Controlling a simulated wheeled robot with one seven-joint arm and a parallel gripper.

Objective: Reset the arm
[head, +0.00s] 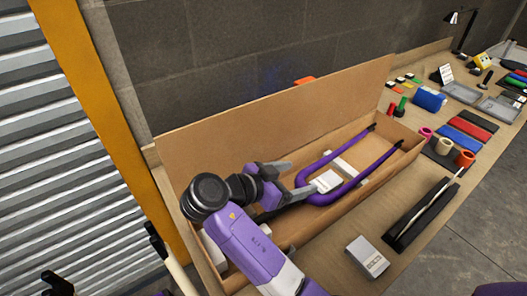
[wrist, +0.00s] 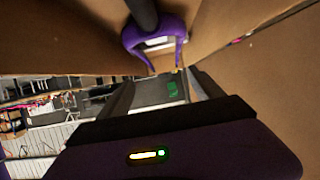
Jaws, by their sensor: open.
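My purple and black arm reaches into a long open cardboard box from its left end in the head view. My gripper (head: 283,180) is over the left half of the box, its fingers spread. A purple U-shaped tube frame (head: 330,196) lies in the box just right of the gripper, with its curved end toward me. In the wrist view the gripper's dark fingers (wrist: 160,95) are apart, and the purple frame (wrist: 145,35) shows beyond them. Nothing shows between the fingers. I cannot tell whether a finger touches the frame.
The cardboard box (head: 270,115) stands on a wooden bench, its tall back flap up. A grey-white device (head: 367,257) and a long black tray (head: 422,214) lie in front of it. Coloured rolls, cloths and grey bins (head: 460,94) crowd the right. A slatted shutter (head: 50,130) is at left.

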